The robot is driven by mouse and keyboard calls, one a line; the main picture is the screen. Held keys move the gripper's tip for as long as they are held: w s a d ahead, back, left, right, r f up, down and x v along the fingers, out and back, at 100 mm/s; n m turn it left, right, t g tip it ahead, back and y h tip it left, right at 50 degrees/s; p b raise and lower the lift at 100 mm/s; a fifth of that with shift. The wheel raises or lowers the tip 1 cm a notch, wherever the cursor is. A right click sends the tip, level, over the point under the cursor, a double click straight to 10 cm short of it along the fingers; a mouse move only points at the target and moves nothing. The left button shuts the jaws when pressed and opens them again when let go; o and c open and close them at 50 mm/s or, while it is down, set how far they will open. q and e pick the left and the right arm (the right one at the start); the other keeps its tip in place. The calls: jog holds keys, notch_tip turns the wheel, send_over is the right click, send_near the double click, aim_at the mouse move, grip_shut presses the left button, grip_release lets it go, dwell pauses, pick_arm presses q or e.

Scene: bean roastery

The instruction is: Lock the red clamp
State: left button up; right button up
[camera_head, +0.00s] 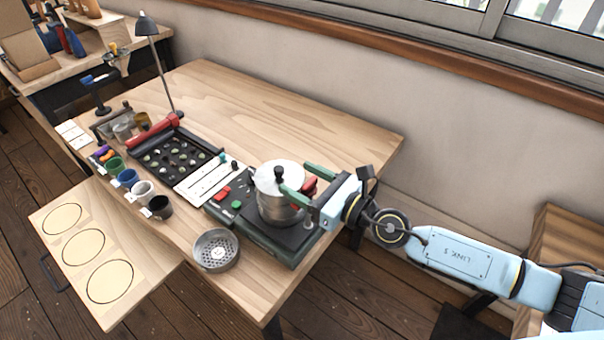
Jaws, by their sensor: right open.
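A silver pot with a black knob on its lid (268,178) stands on a dark green base unit (268,242). A red part, which looks like the red clamp (309,187), sits at the pot's right side. My right gripper (294,178) reaches in from the right with its green fingers open, one on either side of the red part in this view. I cannot tell whether the fingers touch it, and they partly hide it and the pot's rim. Whether the clamp is locked cannot be made out. My left gripper is not in view.
A red and a green button (237,205) are on the base's left. A perforated metal bowl (215,250) stands in front. A black tray with a red bar (153,132), several cups (143,190) and a lamp (148,26) are further left. The table's back right is clear.

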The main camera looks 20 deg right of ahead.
jog(key=shift+w+a, duration=0.15)
jog(key=shift+w, duration=0.05)
